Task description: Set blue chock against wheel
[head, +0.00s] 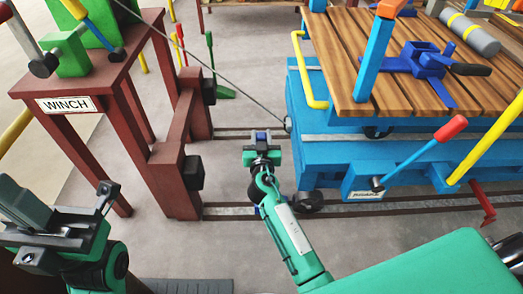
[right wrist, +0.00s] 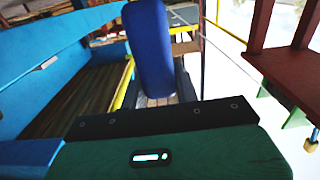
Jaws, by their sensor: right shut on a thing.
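My right gripper (head: 262,146) is shut on a small blue thing (head: 261,136), which I take for the blue chock. It holds this above the floor, between the winch stand and the blue cart. In the right wrist view, the blue chock (right wrist: 150,50) shows as a dark blue upright block beyond the gripper's dark edge. The chock is apart from this wheel. My left gripper (head: 62,215) is at lower left, open and empty, far from the chock.
The red-brown winch stand (head: 70,72) is at left, with a cable running to the blue cart (head: 390,155). Rails (head: 235,210) cross the floor. A red-tipped lever (head: 420,152) and yellow handles stick out from the cart.

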